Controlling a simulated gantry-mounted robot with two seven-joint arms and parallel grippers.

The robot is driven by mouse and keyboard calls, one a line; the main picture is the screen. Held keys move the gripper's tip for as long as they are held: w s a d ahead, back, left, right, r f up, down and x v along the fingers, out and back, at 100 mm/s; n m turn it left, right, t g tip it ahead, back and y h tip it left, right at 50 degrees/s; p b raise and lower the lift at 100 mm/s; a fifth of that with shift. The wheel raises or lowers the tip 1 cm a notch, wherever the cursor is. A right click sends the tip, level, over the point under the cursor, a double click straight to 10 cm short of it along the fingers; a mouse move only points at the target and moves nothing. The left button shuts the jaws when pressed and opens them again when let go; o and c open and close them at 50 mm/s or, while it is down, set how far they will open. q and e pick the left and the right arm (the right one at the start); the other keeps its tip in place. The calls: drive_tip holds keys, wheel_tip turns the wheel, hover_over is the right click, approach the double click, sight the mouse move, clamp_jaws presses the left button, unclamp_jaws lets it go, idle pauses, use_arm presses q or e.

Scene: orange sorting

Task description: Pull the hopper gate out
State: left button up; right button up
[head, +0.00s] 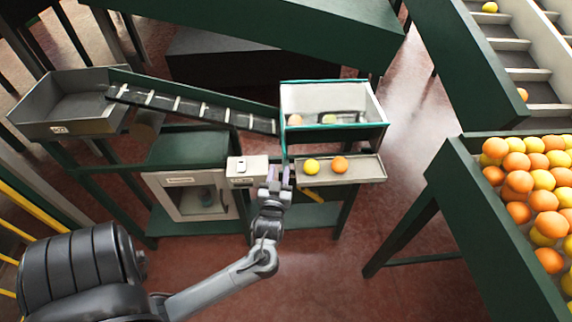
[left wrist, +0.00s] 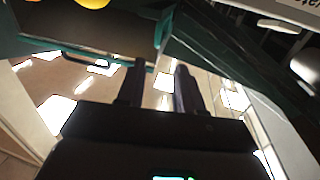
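The hopper (head: 352,104) is a pale open bin with teal edges in the head view, with a few fruits inside. A teal strip (head: 283,134) runs down its left front corner; I cannot tell whether this is the gate. Below the hopper is a shallow grey tray (head: 368,170) holding a yellow fruit (head: 311,166) and an orange fruit (head: 340,164). My left gripper (head: 279,176) is at the tray's left end, below the hopper's left corner. In the left wrist view its fingers (left wrist: 160,85) are apart, with only floor visible between them. My right gripper is not in view.
A dark conveyor (head: 190,108) slopes from a grey bin (head: 75,109) to the hopper. A large green bin (head: 490,220) of fruit stands at right.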

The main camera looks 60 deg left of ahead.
sight(285, 155)
use_arm(q)
drive_tip(key=b+x, duration=0.1)
drive_tip(key=x, duration=0.6)
drive_tip(key=f+b+x, duration=0.1)
drive_tip(key=x, duration=0.3)
drive_tip(key=shift+w+d+b, duration=0.1)
drive_tip(key=shift+w+b, duration=0.15)
drive_tip(key=shift+b, duration=0.05)
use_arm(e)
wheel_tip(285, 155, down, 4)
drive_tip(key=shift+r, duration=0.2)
use_arm(q)
drive_tip(key=shift+s, duration=0.1)
clamp_jaws()
